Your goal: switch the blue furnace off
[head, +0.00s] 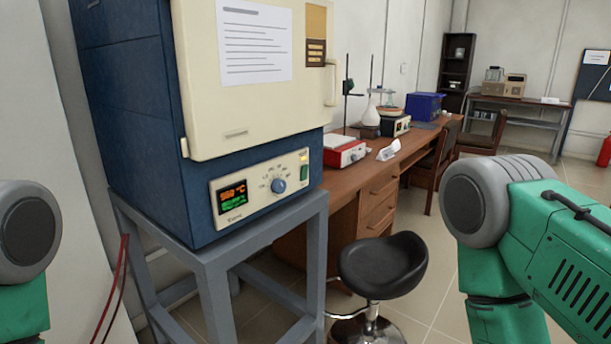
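The blue furnace (130,115) stands at the left on a grey metal stand, with its cream door (250,110) shut. Its control panel (258,190) is below the door. The panel has a lit display (232,198) with orange and green digits, a blue round knob (278,186) and a green switch (304,172) at its right end. The switch looks lit, but its position is too small to tell. Green and grey parts of my arms show at the left and right edges. Neither gripper is in view.
A black-seated stool (383,265) stands right of the grey stand (215,270). A wooden desk (375,195) behind carries a red and white device (344,151) and other lab equipment. Red cables (112,290) hang left of the stand. The space before the panel is clear.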

